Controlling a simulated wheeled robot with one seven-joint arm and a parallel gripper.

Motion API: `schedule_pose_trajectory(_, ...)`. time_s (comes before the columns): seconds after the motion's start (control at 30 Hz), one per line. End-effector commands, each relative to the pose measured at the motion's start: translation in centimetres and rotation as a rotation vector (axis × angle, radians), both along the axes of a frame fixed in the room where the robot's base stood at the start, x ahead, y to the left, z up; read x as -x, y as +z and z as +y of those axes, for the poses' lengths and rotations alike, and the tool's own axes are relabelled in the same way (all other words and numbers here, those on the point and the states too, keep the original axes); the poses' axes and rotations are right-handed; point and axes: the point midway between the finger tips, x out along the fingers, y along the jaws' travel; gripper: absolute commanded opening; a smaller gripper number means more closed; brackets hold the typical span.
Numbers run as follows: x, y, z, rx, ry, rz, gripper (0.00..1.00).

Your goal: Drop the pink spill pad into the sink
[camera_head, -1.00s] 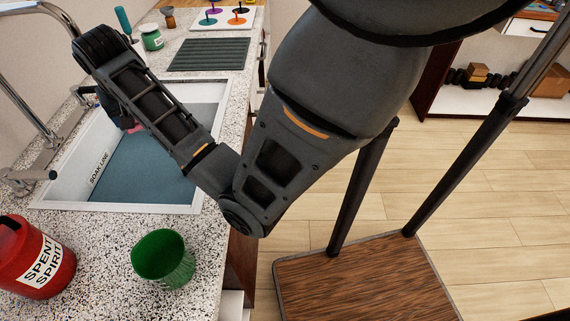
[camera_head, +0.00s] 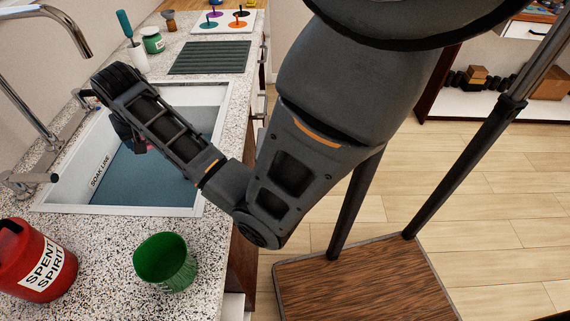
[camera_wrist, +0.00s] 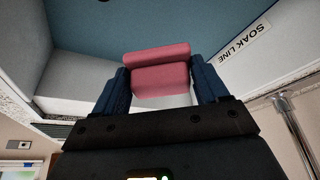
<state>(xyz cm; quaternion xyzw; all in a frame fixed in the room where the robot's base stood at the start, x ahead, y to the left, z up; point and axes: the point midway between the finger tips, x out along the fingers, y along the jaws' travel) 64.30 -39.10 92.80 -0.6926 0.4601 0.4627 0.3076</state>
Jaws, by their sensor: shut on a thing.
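The pink spill pad (camera_wrist: 157,70) is held between the two blue fingers of my gripper (camera_wrist: 160,84) in the wrist view. My gripper is shut on it, over the sink. In the head view my gripper (camera_head: 128,138) reaches down inside the sink opening, and my own arm hides most of the pad. The sink (camera_head: 75,198) is a white basin with a blue-grey bottom and a "SOAK LINE" label on its left wall. In the wrist view the blue surface (camera_wrist: 225,25) lies beyond the pad, apart from it as far as I can tell.
A chrome faucet (camera_head: 72,30) arches at the sink's left. A red "SPENT SPIRIT" can (camera_head: 25,265) and a green cup (camera_head: 165,262) stand on the near counter. A dark ridged mat (camera_head: 210,57), a green jar (camera_head: 153,40) and a coloured dropper board (camera_head: 225,22) lie beyond the sink.

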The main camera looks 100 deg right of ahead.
Motion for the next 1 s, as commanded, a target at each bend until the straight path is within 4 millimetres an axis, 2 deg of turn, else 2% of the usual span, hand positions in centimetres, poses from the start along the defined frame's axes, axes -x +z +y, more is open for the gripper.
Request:
schedule_pose_trajectory(0.03, 0.0, 0.0, 0.0, 0.0, 0.0, 0.0, 0.45)
schedule_pose_trajectory(0.07, 0.0, 0.0, 0.0, 0.0, 0.0, 0.0, 0.74)
schedule_pose_trajectory(0.33, 0.0, 0.0, 0.0, 0.0, 0.0, 0.0, 1.0)
schedule_pose_trajectory(0.67, 0.0, 0.7, 0.2, 0.001, 0.0, 0.0, 1.0)
schedule_pose_trajectory(1.0, 0.8, 5.5, 2.1, 0.002, 0.0, -0.002, 1.0)
